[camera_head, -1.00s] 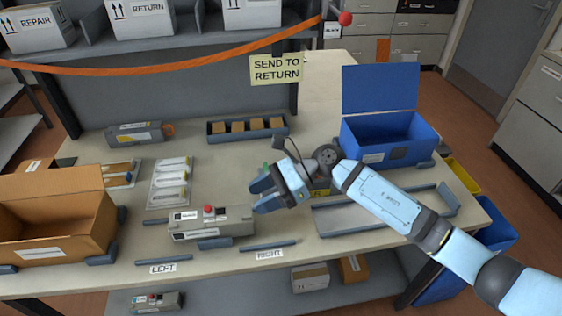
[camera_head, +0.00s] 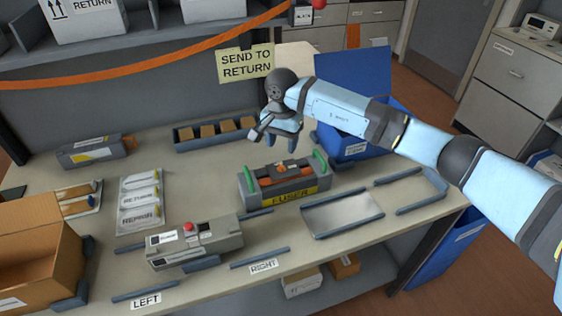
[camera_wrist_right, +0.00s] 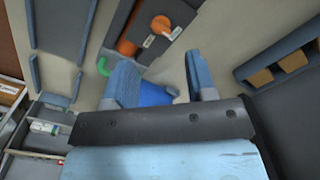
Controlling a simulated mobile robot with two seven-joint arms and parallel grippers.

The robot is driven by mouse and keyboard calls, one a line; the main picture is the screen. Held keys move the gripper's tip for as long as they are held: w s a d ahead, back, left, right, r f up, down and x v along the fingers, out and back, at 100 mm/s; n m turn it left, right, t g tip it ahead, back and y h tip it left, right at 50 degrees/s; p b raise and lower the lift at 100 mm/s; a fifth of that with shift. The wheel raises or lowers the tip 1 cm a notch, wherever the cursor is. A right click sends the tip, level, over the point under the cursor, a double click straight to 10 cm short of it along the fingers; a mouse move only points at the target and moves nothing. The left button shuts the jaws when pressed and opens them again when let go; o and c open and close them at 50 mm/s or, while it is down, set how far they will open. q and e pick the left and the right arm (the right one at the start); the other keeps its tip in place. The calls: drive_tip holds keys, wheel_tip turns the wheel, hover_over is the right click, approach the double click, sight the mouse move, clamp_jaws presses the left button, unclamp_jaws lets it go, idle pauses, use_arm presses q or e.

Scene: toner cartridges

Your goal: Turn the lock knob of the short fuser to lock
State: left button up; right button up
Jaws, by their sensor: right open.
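The fuser (camera_head: 290,193) is a grey unit with a yellow FUSER label, upright green handles at its ends and orange parts on top. It sits on the bench right of centre. Its orange knob (camera_head: 281,168) is on top, and it shows larger in the right wrist view (camera_wrist_right: 161,25), with small white labels beside it. The knob's lock state is too small to read. My right gripper (camera_head: 282,148) is open and empty, pointing down above and behind the fuser, apart from it. In the wrist view the fingers (camera_wrist_right: 159,65) lie below the knob. My left gripper is not in view.
A grey box with a red button (camera_head: 195,245) stands front left of the fuser. A flat metal plate (camera_head: 342,214) between rails lies to the right. An open blue bin (camera_head: 345,143) is behind right, close to my arm. A tray of brown blocks (camera_head: 213,134) is behind left.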

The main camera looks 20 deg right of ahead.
sight(282, 165)
wheel_tip(282, 165, down, 8)
drive_tip(key=shift+r, duration=0.2)
